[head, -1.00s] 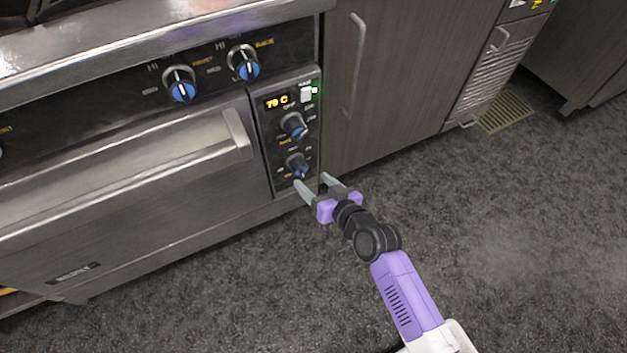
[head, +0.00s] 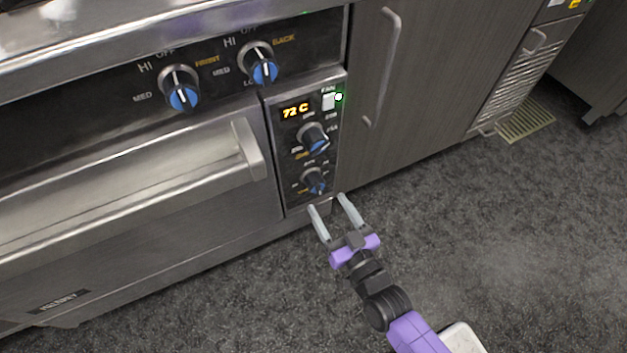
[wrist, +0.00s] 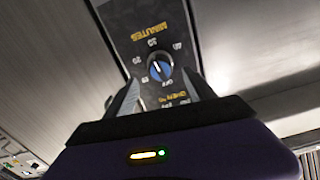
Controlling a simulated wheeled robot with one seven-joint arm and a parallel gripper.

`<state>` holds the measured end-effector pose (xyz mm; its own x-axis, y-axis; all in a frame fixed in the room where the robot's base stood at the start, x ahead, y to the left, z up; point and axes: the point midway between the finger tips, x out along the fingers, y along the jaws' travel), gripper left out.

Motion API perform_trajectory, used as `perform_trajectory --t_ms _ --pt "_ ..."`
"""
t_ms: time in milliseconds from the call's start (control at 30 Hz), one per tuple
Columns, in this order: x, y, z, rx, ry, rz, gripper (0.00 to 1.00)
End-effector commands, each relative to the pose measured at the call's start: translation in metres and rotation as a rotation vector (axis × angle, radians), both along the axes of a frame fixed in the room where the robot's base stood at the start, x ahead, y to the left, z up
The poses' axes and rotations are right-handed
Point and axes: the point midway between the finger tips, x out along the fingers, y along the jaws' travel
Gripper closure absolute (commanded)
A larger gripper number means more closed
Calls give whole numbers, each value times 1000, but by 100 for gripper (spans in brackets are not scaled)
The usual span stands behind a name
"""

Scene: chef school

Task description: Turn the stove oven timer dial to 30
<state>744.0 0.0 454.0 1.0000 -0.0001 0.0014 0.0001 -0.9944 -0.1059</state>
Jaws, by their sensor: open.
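The oven timer dial (head: 315,181) is the lower black-and-blue knob on the narrow black control panel at the oven's right. In the wrist view the dial (wrist: 160,67) is ringed by upside-down markings, with "MINUTES" above and "OFF" just below; a pale line crosses its blue face, but I cannot read its setting. My gripper (head: 328,203) is open and empty, with its fingertips just below and to the right of the dial in the head view. In the wrist view the dial shows between the finger lines, ahead of the fingers and apparently not touched.
Above the timer are another blue knob (head: 313,138), an orange display (head: 295,110) and a white fan switch (head: 328,102). The oven door handle (head: 247,150) projects at left. A grey cabinet (head: 420,80) stands at right. The floor (head: 480,220) in front is clear.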

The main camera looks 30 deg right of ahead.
Motion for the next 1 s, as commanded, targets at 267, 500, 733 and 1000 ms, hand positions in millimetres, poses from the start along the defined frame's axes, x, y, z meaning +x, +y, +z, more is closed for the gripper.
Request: perform_trajectory --t_ms 267,500,733,1000 --pt "42 1 -1 4 -4 0 37" --pt "69 0 -1 4 -1 0 37" --pt "74 0 0 4 2 0 37" --pt "74 0 0 4 1 0 62"
